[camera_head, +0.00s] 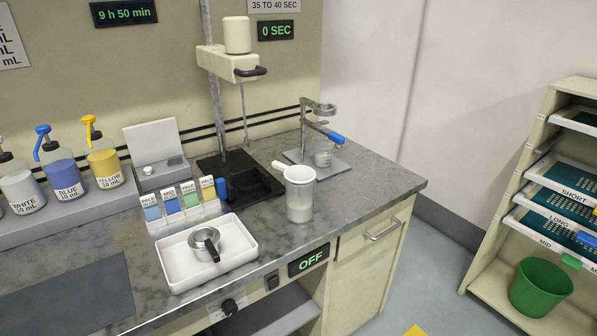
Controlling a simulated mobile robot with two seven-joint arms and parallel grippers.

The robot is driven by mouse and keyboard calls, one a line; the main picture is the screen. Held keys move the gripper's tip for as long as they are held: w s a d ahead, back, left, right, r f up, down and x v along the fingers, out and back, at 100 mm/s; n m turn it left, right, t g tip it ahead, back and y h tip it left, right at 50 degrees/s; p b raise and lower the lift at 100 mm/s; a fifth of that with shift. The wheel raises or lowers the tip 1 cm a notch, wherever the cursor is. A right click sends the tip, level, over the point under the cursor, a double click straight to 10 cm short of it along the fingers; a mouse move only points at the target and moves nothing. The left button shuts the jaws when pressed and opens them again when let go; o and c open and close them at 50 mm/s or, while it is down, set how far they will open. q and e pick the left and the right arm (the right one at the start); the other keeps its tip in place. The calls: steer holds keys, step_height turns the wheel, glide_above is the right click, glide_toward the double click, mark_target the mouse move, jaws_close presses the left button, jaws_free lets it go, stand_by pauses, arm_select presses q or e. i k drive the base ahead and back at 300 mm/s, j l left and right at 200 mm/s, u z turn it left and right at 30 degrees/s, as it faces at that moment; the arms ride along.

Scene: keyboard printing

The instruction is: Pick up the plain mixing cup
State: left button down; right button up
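Two cups stand on the grey worktop. A metal cup (207,243) with a black handle sits upright in a white tray (178,279) at the front. A tall pale translucent cup (300,201), with a white rim and a short spout or handle pointing left, stands upright near the front edge, right of the tray. I cannot tell for certain which is the plain mixing cup. Neither of my grippers shows in this view.
A stirrer stand (215,98) with a black base rises behind the cups. Pump bottles (63,175) line the left. A shelf rack (544,135) and green bin (539,287) stand right.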

mark_target(323, 154)
steer(key=l+u, duration=0.1)
steer(key=u, duration=0.3)
steer(key=l+u, duration=0.1)
steer(key=u, duration=0.35)
steer(key=i+l+u, duration=0.1)
steer(key=u, duration=0.3)
steer(key=l+u, duration=0.35)
steer(key=k+l+u, duration=0.15)
steer(key=l+u, duration=0.2)
steer(key=k+l+u, duration=0.1)
steer(key=l, duration=0.2)
steer(key=l+u, duration=0.15)
steer(key=l, duration=0.15)
steer(key=k+l+u, duration=0.1)
steer(key=k+l, duration=0.1)
steer(key=l, duration=0.1)
